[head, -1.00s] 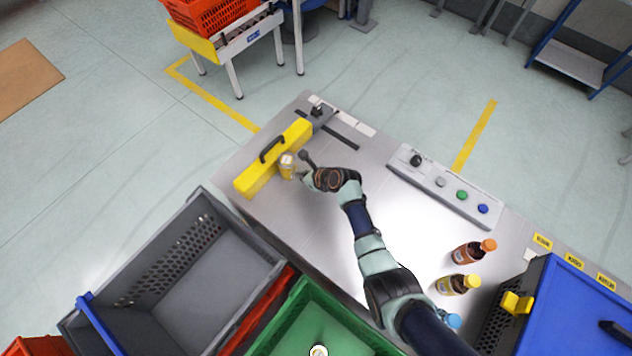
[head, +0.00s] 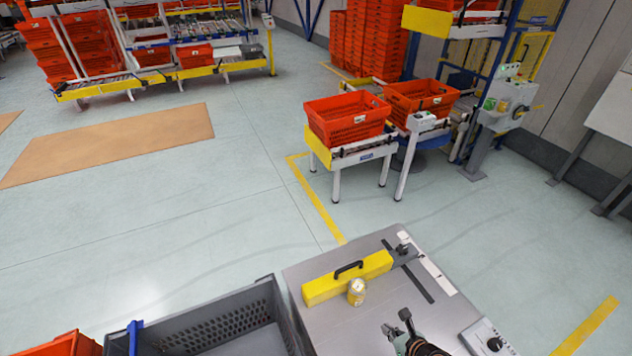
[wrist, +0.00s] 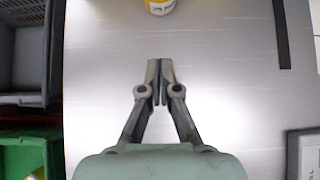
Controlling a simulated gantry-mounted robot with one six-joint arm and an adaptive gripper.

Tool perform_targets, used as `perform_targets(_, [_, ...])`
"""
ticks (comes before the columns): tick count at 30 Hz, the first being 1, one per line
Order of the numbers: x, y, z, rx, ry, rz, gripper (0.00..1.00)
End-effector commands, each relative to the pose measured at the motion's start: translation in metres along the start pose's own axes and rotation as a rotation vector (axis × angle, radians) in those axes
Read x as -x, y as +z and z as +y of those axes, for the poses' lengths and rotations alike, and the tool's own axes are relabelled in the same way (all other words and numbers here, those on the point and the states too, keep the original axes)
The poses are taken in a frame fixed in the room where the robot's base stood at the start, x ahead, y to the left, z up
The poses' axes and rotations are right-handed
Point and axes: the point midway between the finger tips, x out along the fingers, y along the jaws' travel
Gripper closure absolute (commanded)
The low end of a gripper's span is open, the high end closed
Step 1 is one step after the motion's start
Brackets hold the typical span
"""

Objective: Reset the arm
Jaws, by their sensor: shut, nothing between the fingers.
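My gripper (head: 396,322) shows at the bottom of the head view, above the grey metal table. In the wrist view my gripper (wrist: 160,70) has its two fingers together with nothing between them. A small yellow can (head: 356,292) stands on the table beside a yellow box with a black handle (head: 348,278). The can also shows at the top edge of the wrist view (wrist: 159,6), apart from the fingertips. Most of my arm is out of the head view.
A grey crate (head: 205,318) adjoins the table on the left. A button panel (head: 487,340) sits at the table's right, partly cut off. A green crate (wrist: 24,142) shows in the wrist view. Orange totes (head: 347,117) stand on a conveyor beyond the table, across clear floor.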

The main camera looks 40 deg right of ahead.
Motion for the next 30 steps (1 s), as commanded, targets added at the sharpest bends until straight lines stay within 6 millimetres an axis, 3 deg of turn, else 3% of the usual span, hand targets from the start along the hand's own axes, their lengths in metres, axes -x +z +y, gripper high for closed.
perform_targets(5, [0.000, 0.000, 0.000, 0.002, 0.000, 0.000, 1.00])
perform_targets(8, [0.000, 0.021, 0.017, 0.157, 0.015, -0.005, 1.00])
perform_targets(11, [0.004, 0.068, 0.061, 0.554, 0.042, -0.026, 1.00])
perform_targets(15, [0.031, 0.145, 0.160, 1.328, 0.051, -0.102, 1.00])
perform_targets(18, [0.065, 0.185, 0.230, 1.853, 0.009, -0.178, 1.00])
perform_targets(21, [0.106, 0.210, 0.291, 2.295, -0.073, -0.255, 1.00])
perform_targets(24, [0.148, 0.225, 0.339, 2.651, -0.186, -0.324, 1.00])
perform_targets(28, [0.204, 0.234, 0.388, 3.032, -0.379, -0.399, 1.00])
perform_targets(29, [0.217, 0.234, 0.398, -3.060, 0.423, 0.408, 1.00])
perform_targets(30, [0.235, 0.235, 0.410, -2.941, 0.466, 0.396, 1.00])
